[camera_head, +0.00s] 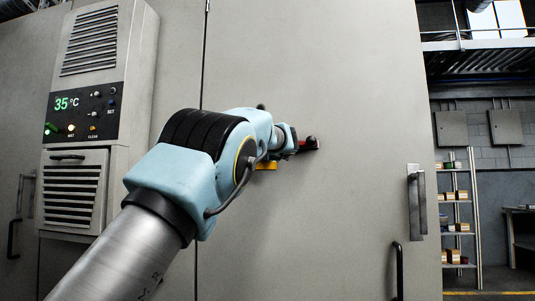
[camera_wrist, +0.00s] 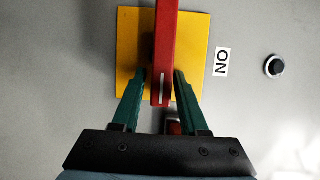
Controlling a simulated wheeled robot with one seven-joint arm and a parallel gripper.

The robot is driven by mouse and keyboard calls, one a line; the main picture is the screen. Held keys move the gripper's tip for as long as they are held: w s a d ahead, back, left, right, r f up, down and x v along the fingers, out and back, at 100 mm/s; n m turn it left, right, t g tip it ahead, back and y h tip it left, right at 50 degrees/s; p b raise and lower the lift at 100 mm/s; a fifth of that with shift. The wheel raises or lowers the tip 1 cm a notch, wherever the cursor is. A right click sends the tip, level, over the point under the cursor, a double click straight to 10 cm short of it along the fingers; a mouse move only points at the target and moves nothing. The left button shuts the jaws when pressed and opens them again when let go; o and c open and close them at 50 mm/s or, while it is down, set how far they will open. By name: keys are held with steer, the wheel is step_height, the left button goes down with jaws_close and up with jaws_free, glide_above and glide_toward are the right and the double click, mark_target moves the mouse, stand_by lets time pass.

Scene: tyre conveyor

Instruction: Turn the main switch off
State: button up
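The main switch is a red bar handle (camera_wrist: 164,50) on a yellow plate (camera_wrist: 130,40), fixed to the grey cabinet door. A rotated "ON" label (camera_wrist: 222,62) is to the right of the plate in the wrist view. My gripper (camera_wrist: 161,74) has its two green fingers on either side of the red handle, with narrow gaps showing, so it looks open around the handle. My arm hides the rest of the switch and the fingers there.
A black knob (camera_wrist: 273,67) sticks out right of the label. A control panel reading 35 °C (camera_head: 85,112) is on the left. The cabinet door has a handle (camera_head: 416,200) on its right side. Shelving (camera_head: 458,220) stands further right. The door below the switch is clear.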

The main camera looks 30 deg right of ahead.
steer(key=shift+o, duration=0.8)
steer(key=b+v, duration=0.5)
steer(key=v, duration=0.5)
steer(key=shift+s+a, duration=0.15)
steer(key=shift+s, duration=0.25)
